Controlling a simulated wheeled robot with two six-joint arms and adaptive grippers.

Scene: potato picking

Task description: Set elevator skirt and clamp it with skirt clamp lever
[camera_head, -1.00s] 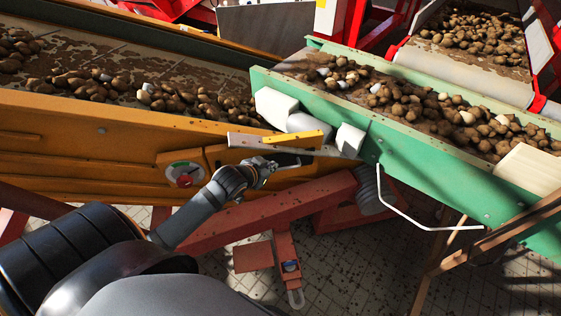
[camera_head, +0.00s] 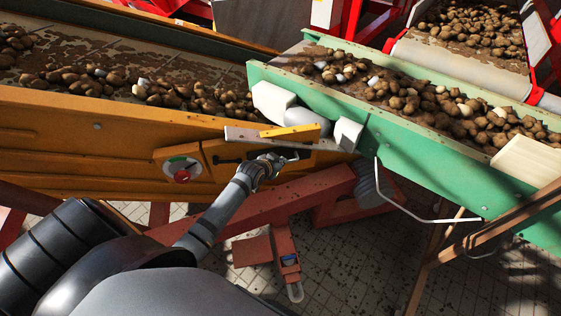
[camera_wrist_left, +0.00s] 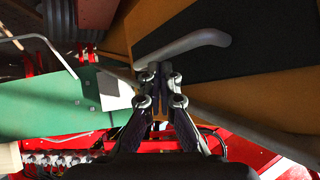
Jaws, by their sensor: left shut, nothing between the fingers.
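A flat grey strip (camera_head: 241,135), perhaps the skirt, lies along the top edge of the orange conveyor side, with a yellow block (camera_head: 291,132) on it. My left gripper (camera_head: 295,156) is just below that block, in front of the orange side panel, its fingers shut and empty. In the left wrist view a bent grey lever handle (camera_wrist_left: 188,46) lies just beyond the fingertips (camera_wrist_left: 158,72); I cannot tell whether they touch it. A thin dark bar (camera_head: 230,160) shows left of the gripper in the head view. My right gripper is out of view.
The orange conveyor (camera_head: 70,135) and the green-sided conveyor (camera_head: 420,135) carry potatoes and meet just right of my gripper. White blocks (camera_head: 272,101) sit at the green corner. A red beam (camera_head: 270,205) runs below.

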